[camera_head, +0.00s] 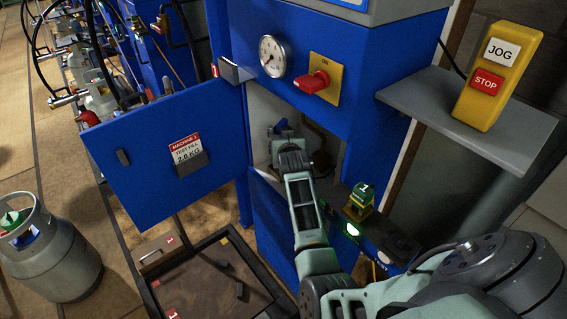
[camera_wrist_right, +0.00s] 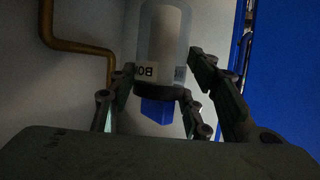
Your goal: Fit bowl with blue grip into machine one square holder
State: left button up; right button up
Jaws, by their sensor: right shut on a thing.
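My right gripper (camera_head: 286,138) is inside the open compartment of the blue machine (camera_head: 330,110), with its arm coming in from the lower right. In the wrist view the right gripper (camera_wrist_right: 162,66) is shut on the bowl, its fingers on both sides. The bowl (camera_wrist_right: 164,35) is a pale, clear cylinder with a dark collar and an upside-down printed label. Its blue grip (camera_wrist_right: 157,110) shows below the collar. I cannot make out the square holder or whether the bowl touches it. My left gripper is not in view.
The blue door (camera_head: 170,135), labelled Machine 1, stands open at the left. A brass pipe (camera_wrist_right: 75,48) runs beside the bowl inside the compartment. A red switch (camera_head: 312,83) and gauge (camera_head: 272,56) sit above. A yellow JOG/STOP box (camera_head: 498,70) stands on the right shelf.

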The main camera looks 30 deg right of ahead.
notch_tip(320, 180, down, 4)
jog(key=shift+s+a+f, duration=0.1)
jog(key=shift+s+f, duration=0.05)
jog(key=shift+f, duration=0.05)
notch_tip(320, 180, down, 3)
jog(key=shift+f+b, duration=0.1)
jog(key=shift+b, duration=0.25)
grip_shut()
jog(key=shift+s+a+f, duration=0.1)
jog(key=shift+s+f, duration=0.2)
jog(key=shift+f, duration=0.05)
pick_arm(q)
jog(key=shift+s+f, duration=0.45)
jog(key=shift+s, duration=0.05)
pick_arm(e)
jog(key=shift+s+f, duration=0.1)
jog(key=shift+f, duration=0.1)
jog(key=o, duration=1.2)
grip_release()
jog(key=shift+f, duration=0.25)
jog(key=shift+o, duration=1.4)
jog(key=shift+w+f, duration=0.1)
jog(key=shift+w, duration=0.35)
jog(key=shift+s+r, duration=0.1)
jog(key=shift+r, duration=0.25)
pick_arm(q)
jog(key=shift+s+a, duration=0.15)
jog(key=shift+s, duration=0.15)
